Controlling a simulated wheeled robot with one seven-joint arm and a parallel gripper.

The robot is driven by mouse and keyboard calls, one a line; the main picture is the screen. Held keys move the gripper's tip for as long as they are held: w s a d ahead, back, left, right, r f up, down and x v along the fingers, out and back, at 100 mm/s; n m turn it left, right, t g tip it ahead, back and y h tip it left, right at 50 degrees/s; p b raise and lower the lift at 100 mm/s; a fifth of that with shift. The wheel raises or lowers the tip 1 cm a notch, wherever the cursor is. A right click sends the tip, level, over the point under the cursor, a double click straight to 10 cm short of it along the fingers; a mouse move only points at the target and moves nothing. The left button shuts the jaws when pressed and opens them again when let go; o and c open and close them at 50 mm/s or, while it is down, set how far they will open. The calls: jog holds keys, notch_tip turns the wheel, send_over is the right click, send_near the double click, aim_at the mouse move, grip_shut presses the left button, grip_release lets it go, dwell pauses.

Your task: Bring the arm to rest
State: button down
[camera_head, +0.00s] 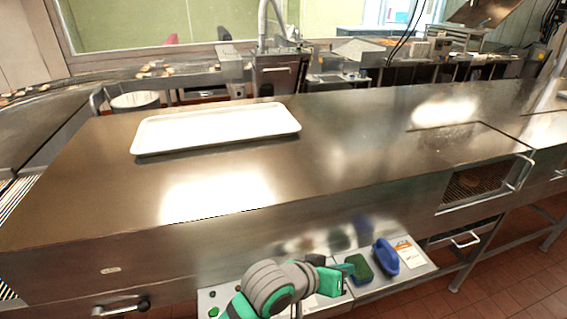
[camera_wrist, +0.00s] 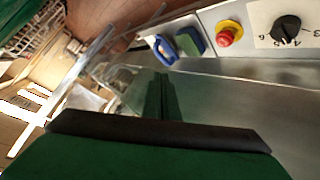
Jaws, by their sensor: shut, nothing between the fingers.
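My gripper (camera_head: 350,269) is at the front of the steel machine in the head view, low and right of centre. The arm is bent and its upper part shows at the bottom edge. In the wrist view the two dark fingers of my gripper (camera_wrist: 163,88) are together, with nothing between them. They are in front of the smooth steel front.
A white tray (camera_head: 217,128) lies on the steel top (camera_head: 345,140). A blue object (camera_head: 385,257) and a green-and-blue block (camera_head: 359,267) sit on a low ledge beside my gripper. The wrist view shows a red button (camera_wrist: 228,35) and black knob (camera_wrist: 287,28).

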jog(key=w+d+r+n+t+h, duration=0.2)
jog(key=d+r+t+h, duration=0.25)
jog(key=r, duration=0.35)
jog(key=s+a+f+n+t+y, duration=0.3)
jog(key=s+a+f+n+y, duration=0.25)
jog(key=f, duration=0.25)
jog(key=s+a+f+n+t+y, duration=0.45)
jog(key=s+f+y, duration=0.25)
jog(key=f, duration=0.2)
jog(key=s+a+f+m+g, duration=0.1)
jog(key=s+a+f+m, duration=0.2)
jog(key=s, duration=0.8)
jog(key=s+a+f+m+g+y, duration=0.1)
jog(key=s+a+f+m+g, duration=0.1)
jog(key=s+a, duration=0.4)
jog(key=s+f+m, duration=0.1)
jog(key=s+m, duration=0.1)
jog(key=s, duration=0.3)
jog(key=shift+s+f, duration=0.35)
jog(key=shift+w, duration=0.1)
